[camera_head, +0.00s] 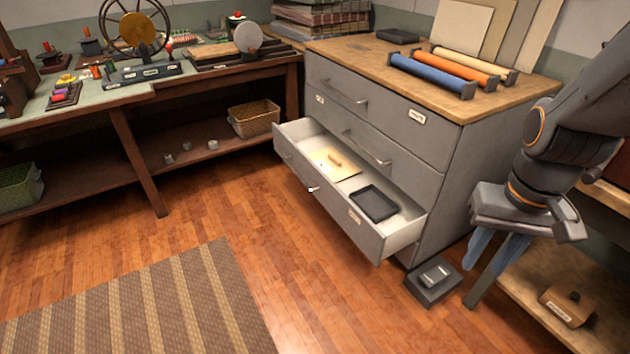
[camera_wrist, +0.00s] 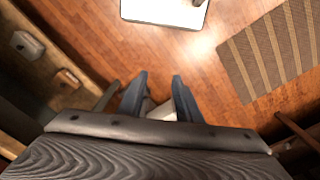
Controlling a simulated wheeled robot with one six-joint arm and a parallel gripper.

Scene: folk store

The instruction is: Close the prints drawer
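The grey cabinet (camera_head: 465,190) has several stacked drawers. The lowest drawer (camera_head: 335,208) is pulled out towards the front left; the drawers above it are shut. Its front has a bar handle (camera_head: 312,189) and a label too small to read. Inside lie a tan sheet with a small wooden piece (camera_head: 336,163) and a black tray (camera_head: 374,203). My gripper (camera_head: 490,265) points down to the right of the cabinet, apart from the drawer. In the wrist view its two blue-grey fingers (camera_wrist: 158,80) are apart with a gap between them. A pale patch shows in the gap; I cannot tell what it is.
A dark box (camera_head: 434,281) sits on the floor by the cabinet's front corner. A low wooden shelf (camera_head: 540,290) stands at the right. A workbench (camera_head: 150,92) is at the left. The striped rug (camera_head: 150,310) and bare floor lie before the drawer.

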